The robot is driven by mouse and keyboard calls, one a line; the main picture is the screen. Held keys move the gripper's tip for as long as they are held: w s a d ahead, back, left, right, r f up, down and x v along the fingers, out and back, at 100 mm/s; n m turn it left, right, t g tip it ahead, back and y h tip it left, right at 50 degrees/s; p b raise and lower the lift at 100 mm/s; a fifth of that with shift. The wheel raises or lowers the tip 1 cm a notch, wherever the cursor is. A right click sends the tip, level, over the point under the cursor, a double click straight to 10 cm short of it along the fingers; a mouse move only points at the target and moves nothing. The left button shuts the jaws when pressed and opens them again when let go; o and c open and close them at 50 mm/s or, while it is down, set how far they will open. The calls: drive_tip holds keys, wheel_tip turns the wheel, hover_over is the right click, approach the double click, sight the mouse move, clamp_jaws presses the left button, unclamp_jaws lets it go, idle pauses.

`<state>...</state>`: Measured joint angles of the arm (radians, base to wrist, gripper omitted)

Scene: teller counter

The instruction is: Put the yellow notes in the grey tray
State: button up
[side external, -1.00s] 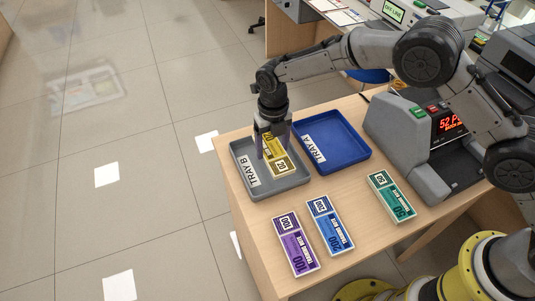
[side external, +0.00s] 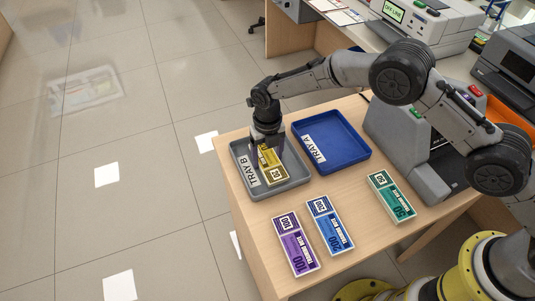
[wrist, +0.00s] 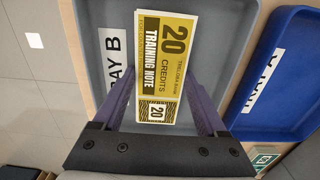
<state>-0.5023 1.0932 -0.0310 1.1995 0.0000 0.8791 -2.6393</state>
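The yellow notes (side external: 272,167), a bundle marked 20, are inside the grey tray (side external: 290,191), which is labelled TRAY B. They lie flat at or very near its floor; the exact contact is hard to see. My gripper (side external: 264,150) is low over the tray, its fingers on either side of the bundle. In the wrist view the notes (wrist: 166,50) sit between the fingertips (wrist: 161,78), which meet both long edges. The grey tray (wrist: 226,25) shows around them. The gripper appears shut on the notes.
A blue tray (side external: 360,158) labelled TRAY A stands right beside the grey tray. Purple notes (side external: 296,245), blue notes (side external: 330,226) and green notes (side external: 391,196) lie on the wooden counter (side external: 365,238). A grey machine (side external: 395,130) stands to the right.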

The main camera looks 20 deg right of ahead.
sight(268, 159)
drive_tip(key=o, duration=0.3)
drive_tip(key=shift+o, duration=0.2)
drive_tip(key=shift+r, duration=0.15)
wheel_tip(268, 159, up, 12)
drive_tip(key=shift+r, duration=0.1)
drive_tip(key=s+d+r+m+t, duration=0.1)
drive_tip(key=s+d+r+m, duration=0.5)
drive_tip(key=d+r+m, duration=0.3)
drive_tip(key=s+d+r+m+t, duration=0.1)
drive_tip(key=s+d+r+m, duration=0.4)
drive_tip(key=d+r+m, duration=0.4)
drive_tip(key=s+d+m+t, duration=0.1)
drive_tip(key=s+d+m, duration=0.4)
drive_tip(key=s+m, duration=0.4)
drive_tip(key=s+d+m+t, duration=0.2)
drive_tip(key=s+d+m, duration=0.3)
drive_tip(key=s+m, duration=0.4)
drive_tip(key=s, duration=0.5)
drive_tip(key=shift+s+t, duration=0.3)
